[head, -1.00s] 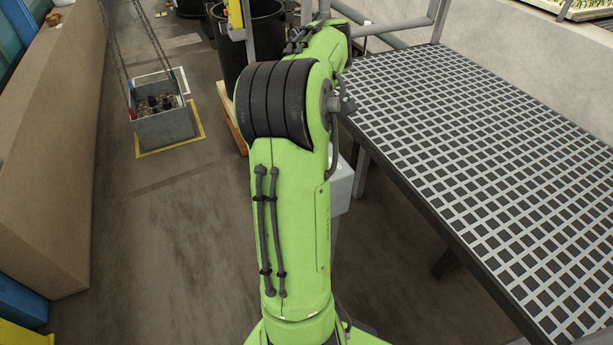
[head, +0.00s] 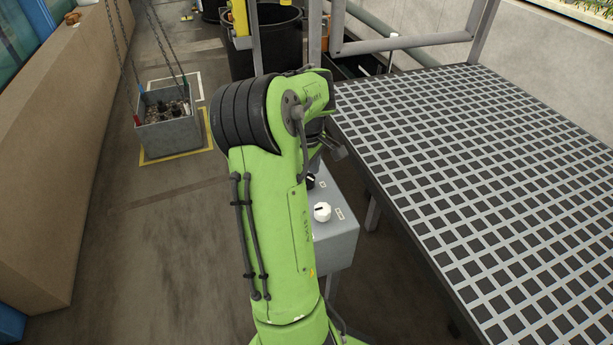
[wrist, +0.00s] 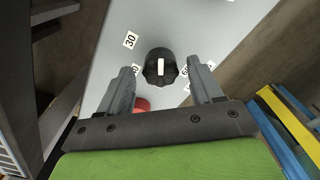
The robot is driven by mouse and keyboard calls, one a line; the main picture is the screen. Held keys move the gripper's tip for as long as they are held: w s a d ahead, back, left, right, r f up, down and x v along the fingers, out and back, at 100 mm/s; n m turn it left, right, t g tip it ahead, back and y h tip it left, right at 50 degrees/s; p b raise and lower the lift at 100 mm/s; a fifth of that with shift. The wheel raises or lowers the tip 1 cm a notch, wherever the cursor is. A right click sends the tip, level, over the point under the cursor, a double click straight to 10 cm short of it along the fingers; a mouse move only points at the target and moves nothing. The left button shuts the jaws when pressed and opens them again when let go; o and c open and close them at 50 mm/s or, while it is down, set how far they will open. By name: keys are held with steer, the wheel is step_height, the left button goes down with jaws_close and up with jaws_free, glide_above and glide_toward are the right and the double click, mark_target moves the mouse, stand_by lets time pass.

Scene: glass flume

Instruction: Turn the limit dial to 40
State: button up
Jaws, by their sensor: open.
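A black dial (wrist: 160,67) with a white pointer mark sits on a grey control box (wrist: 185,25) in the wrist view. The mark points up in that picture. A "30" label (wrist: 130,40) is at its upper left; other number labels beside it are partly hidden by the fingers. My gripper (wrist: 163,75) is open, one finger to each side of the dial in the picture, with visible gaps. I cannot tell whether the tips reach its depth. In the head view a black knob (head: 310,181) shows beside my arm on the box, and my gripper (head: 332,148) is partly hidden.
A grated table (head: 470,170) stands close on the right. A grey crate (head: 168,133) hangs on chains at the left, with open floor between.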

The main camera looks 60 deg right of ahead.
steer(key=shift+r, duration=0.1)
steer(key=c, duration=1)
steer(key=shift+c, duration=0.2)
steer(key=shift+m+p, duration=0.4)
steer(key=shift+r+m+p, duration=0.15)
steer(key=shift+m+p, duration=0.6)
steer(key=shift+m, duration=0.25)
steer(key=m+p, duration=0.1)
steer(key=m, duration=0.1)
steer(key=shift+m+p, duration=0.3)
steer(key=shift+m, duration=0.1)
steer(key=m+p, duration=0.2)
steer(key=m, duration=0.4)
steer(key=shift+s, duration=0.1)
steer(key=shift+f, duration=0.2)
